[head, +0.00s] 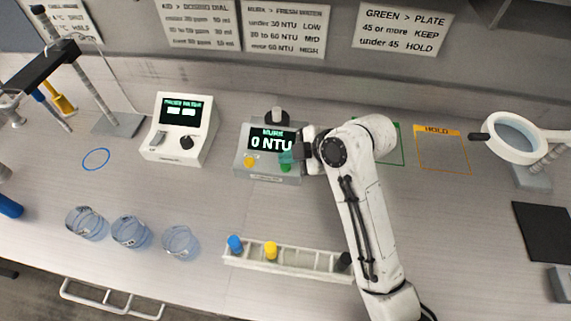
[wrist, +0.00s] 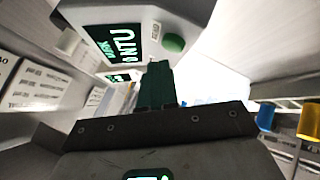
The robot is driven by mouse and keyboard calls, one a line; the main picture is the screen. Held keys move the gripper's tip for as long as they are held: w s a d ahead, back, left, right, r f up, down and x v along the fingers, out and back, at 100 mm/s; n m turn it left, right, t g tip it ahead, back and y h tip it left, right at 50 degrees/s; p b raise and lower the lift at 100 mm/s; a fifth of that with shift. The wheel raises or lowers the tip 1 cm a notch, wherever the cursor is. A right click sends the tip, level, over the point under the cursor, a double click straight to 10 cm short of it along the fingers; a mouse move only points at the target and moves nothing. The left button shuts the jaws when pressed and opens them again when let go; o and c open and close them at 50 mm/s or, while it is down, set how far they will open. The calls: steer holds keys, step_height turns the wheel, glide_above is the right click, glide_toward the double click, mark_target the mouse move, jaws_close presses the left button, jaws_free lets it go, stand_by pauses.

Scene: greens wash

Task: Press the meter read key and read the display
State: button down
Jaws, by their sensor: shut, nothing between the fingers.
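The grey meter (head: 268,176) stands on the bench, its dark display (head: 270,141) lit with "MURK" and "0 NTU". The display also shows, turned sideways, in the wrist view (wrist: 124,47). The green round key (wrist: 174,43) sits beside the display, with a small label next to it that looks like "READ". A yellow key (head: 249,161) is at the meter's lower left. My gripper (wrist: 160,68) is shut and empty, its green fingertips close to the green key. They look apart from it in the wrist view. In the head view my gripper (head: 291,157) partly covers the meter's right side.
A white device (head: 180,148) with its own lit display stands left of the meter. Several glass beakers (head: 131,232) and a white rack (head: 312,263) with capped vials are in front.

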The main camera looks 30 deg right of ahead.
mark_target(289, 169)
steer(key=shift+f, duration=0.15)
steer(key=shift+f, duration=0.25)
steer(key=shift+f+b, duration=0.4)
steer(key=shift+f, duration=0.1)
stand_by(0.7)
steer(key=shift+r, duration=0.1)
steer(key=shift+r+p, duration=0.8)
steer(key=shift+p, duration=0.05)
steer(key=shift+r, duration=0.1)
step_height(289, 169, up, 5)
steer(key=p, duration=0.4)
steer(key=shift+p, duration=0.35)
stand_by(2.0)
